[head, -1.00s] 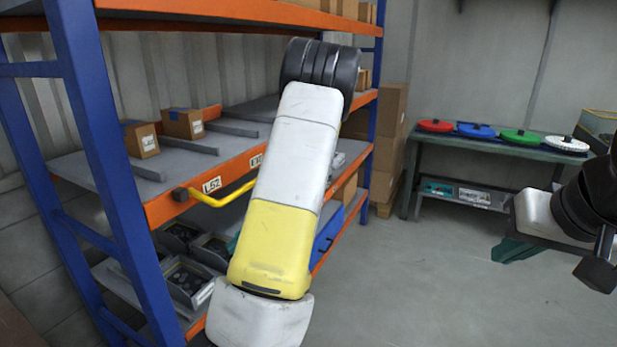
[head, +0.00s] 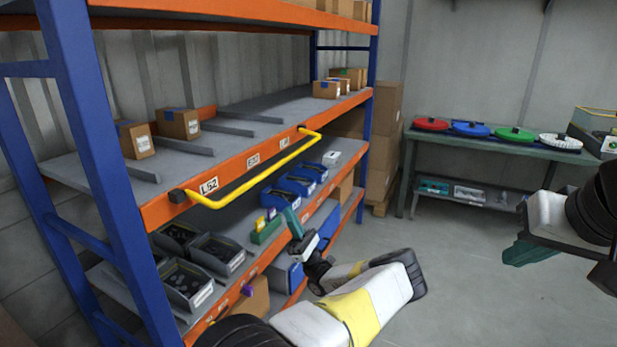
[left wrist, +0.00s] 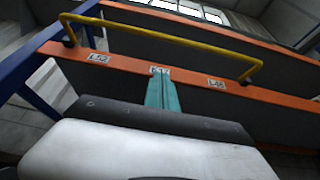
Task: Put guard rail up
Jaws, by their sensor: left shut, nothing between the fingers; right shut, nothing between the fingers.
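The guard rail (head: 258,176) is a yellow U-shaped bar on the orange shelf beam (head: 225,175). Its ends meet dark mounts on the beam, and its long bar stands out in front of the beam, at about beam height or slightly lower. In the left wrist view, seen from below, the rail (left wrist: 165,39) spans above the beam labels. My left gripper (head: 291,219) has teal fingers, shut and empty, below the rail in front of the lower shelf. The fingers also show in the left wrist view (left wrist: 161,88), apart from the rail. My right gripper (head: 522,252) is shut and empty at the right, far from the rail.
A blue upright (head: 90,150) bounds the rack at left. Small boxes (head: 180,123) sit on the shelf behind the rail. Grey bins (head: 185,282) and blue bins (head: 290,187) fill the lower shelf. A bench (head: 480,143) with coloured discs stands at back right. The floor between is clear.

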